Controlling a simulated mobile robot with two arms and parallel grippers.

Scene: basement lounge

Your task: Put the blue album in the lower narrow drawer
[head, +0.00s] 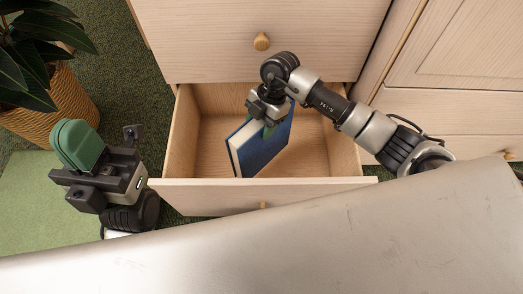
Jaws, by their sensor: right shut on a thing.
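The blue album (264,147) is a book with a blue cover and pale page edges. It is held upright, a little tilted, over or inside the open lower narrow drawer (341,154); whether it touches the drawer floor I cannot tell. My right gripper (270,119) is shut on the album's upper edge, and its fingertips are partly hidden. The rest of the drawer looks empty. My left gripper (76,146) is left of the drawer, apart from it, with its green fingers close together and nothing seen between them.
A closed drawer with a round wooden knob (261,41) is above the open one. A potted plant in a woven basket (62,105) stands at the left. Cabinet doors (463,50) are at the right. A light green mat (40,205) lies at the lower left.

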